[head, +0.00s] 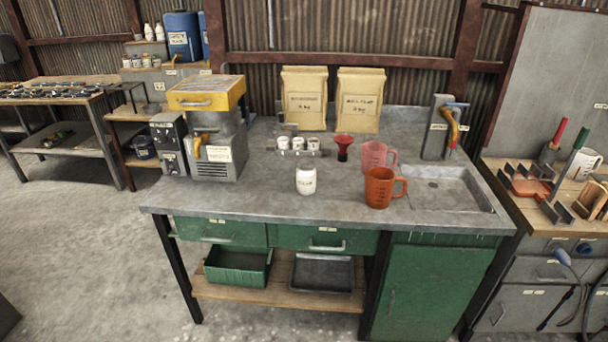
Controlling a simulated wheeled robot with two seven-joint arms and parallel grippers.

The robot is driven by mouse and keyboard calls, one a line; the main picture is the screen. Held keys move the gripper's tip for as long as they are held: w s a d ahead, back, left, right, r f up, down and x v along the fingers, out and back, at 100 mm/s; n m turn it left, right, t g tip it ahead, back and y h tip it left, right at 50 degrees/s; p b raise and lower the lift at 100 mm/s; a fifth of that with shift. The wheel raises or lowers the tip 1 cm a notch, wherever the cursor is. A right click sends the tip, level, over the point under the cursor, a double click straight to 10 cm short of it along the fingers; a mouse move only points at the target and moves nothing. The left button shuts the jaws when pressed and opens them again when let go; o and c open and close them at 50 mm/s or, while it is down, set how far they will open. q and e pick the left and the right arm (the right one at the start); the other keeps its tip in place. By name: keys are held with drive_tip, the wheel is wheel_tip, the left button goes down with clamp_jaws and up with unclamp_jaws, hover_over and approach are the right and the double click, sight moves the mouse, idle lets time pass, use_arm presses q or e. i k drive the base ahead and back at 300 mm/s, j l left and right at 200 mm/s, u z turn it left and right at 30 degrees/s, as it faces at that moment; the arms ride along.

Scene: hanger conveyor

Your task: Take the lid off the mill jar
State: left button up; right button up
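A white jar (306,182), which looks like the mill jar, stands upright near the front middle of the grey workbench (240,203). Its top looks closed, but the lid's edge is too small to make out. Neither of my grippers is in view, and nothing touches the jar.
A yellow-topped machine (208,92) stands to the left. Several small white pots (298,143) and a red funnel (343,146) are behind the jar. The bench left of the jar is clear.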

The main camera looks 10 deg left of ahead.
sight(306, 180)
drive_tip(key=i+l, duration=0.1)
drive_tip(key=i, duration=0.85)
